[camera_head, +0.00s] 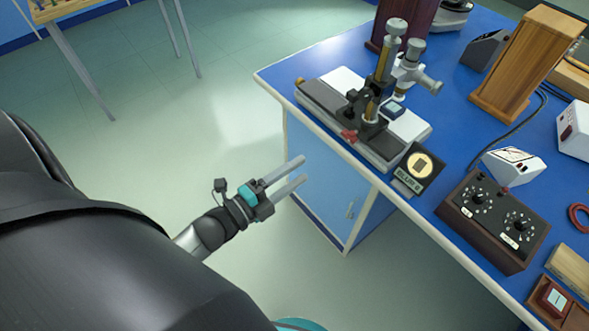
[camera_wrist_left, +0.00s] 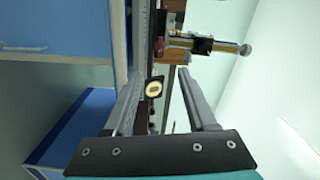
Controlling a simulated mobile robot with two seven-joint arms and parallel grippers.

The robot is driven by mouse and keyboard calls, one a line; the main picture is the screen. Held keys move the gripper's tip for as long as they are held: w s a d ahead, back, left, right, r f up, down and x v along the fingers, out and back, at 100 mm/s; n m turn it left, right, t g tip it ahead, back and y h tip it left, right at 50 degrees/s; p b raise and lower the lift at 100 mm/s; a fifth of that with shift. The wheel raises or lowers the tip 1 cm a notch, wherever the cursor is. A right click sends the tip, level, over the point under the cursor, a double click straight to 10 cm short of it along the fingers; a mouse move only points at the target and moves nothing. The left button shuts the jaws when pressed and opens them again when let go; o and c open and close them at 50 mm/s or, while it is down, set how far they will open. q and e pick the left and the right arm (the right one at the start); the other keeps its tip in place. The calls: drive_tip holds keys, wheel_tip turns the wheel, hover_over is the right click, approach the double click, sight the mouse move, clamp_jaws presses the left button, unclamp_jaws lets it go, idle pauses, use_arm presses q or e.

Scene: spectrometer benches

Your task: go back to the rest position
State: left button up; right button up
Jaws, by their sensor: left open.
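My left gripper (camera_head: 290,176) is open and empty. In the head view it hangs over the floor, to the left of the blue bench (camera_head: 413,187) and apart from it. Its two grey fingers point toward the bench's cabinet side. In the left wrist view the two fingers of the left gripper (camera_wrist_left: 163,85) stand wide apart with nothing between them, and the bench items show beyond, turned sideways. My right gripper is not in either view.
A dark box with two dials (camera_head: 492,217), a white meter (camera_head: 513,164) and a wooden block (camera_head: 519,58) stand farther right.

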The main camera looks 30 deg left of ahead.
use_arm(q)
drive_tip(key=s+a+f+n+g+y, duration=0.1)
drive_tip(key=s+f+n+g+y, duration=0.3)
drive_tip(key=f, duration=0.8)
drive_tip(key=s+a+f+n+g+y, duration=0.1)
drive_tip(key=s+f+n+g, duration=0.35)
drive_tip(key=f, duration=0.65)
drive_tip(key=s+d+f+n+g, duration=0.1)
drive_tip(key=s+f+n+g, duration=0.2)
drive_tip(key=s+f, duration=0.3)
drive_tip(key=s+d+f+n+g+y, duration=0.1)
drive_tip(key=s+f+n+g, duration=0.3)
drive_tip(key=s, duration=1.2)
wheel_tip(320, 180, down, 4)
drive_tip(key=shift+s+d+r+n, duration=0.2)
drive_tip(key=shift+s+d+n, duration=0.15)
drive_tip(key=shift+d+n, duration=0.5)
